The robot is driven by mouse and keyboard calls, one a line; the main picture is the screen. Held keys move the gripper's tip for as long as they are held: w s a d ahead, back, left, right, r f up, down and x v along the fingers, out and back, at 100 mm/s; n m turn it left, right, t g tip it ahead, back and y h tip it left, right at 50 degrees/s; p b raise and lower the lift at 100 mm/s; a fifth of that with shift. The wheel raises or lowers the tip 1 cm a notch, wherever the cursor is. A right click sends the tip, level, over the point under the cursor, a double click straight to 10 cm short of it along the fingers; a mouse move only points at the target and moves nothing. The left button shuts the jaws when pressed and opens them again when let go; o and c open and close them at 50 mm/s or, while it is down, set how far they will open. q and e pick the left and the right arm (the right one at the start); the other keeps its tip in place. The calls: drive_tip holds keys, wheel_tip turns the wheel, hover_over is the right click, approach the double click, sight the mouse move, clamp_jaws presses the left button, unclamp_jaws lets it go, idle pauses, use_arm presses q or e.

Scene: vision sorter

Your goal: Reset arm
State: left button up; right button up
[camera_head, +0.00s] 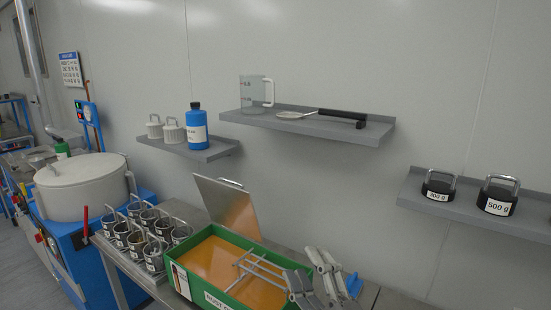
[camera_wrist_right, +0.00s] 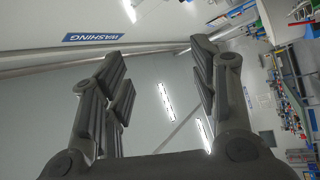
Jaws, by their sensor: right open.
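My right gripper (camera_head: 313,272) shows at the bottom of the head view, in front of the right end of a green container of orange liquid. Its fingers point upward and stand apart with nothing between them. In the right wrist view the same gripper (camera_wrist_right: 155,65) is open and empty, with wall, ceiling lights and distant room beyond it. My left gripper is in neither view.
The green container (camera_head: 235,296) has a raised lid (camera_head: 228,208) and a metal rack (camera_head: 262,268) at its right. Several metal beakers (camera_head: 153,250) stand left of it. Wall shelves hold a blue bottle (camera_head: 196,127), a jug (camera_head: 256,94) and black weights (camera_head: 497,196).

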drive_tip(key=s+d+f+m+g+h, duration=0.35)
drive_tip(key=d+f+m+h, duration=0.2)
drive_tip(key=f, duration=0.45)
drive_tip(key=s+d+f+m+g+h, duration=0.35)
drive_tip(key=d+f+m, duration=0.35)
drive_tip(key=f, duration=0.3)
drive_tip(key=s+d+f+m+g, duration=0.1)
drive_tip(key=s+f+m+g, duration=0.1)
drive_tip(key=s+f+g, duration=0.55)
drive_tip(key=s+d+f+m+g, duration=0.15)
drive_tip(key=s+f, duration=0.35)
drive_tip(key=s, duration=0.6)
wheel_tip(320, 180, down, 29)
drive_tip(key=s+g+b, duration=0.1)
drive_tip(key=g+b, duration=0.1)
drive_tip(key=b, duration=0.3)
drive_tip(key=s+d+f+b, duration=0.1)
drive_tip(key=s+f+b, duration=0.1)
drive_tip(key=s+f, duration=0.6)
drive_tip(key=s+d+f+g+b, duration=0.1)
drive_tip(key=s+f+b, duration=0.2)
drive_tip(key=s+f, duration=0.6)
wheel_tip(320, 180, down, 5)
drive_tip(key=shift+s+d+r+n, duration=0.15)
drive_tip(key=shift+n, duration=0.15)
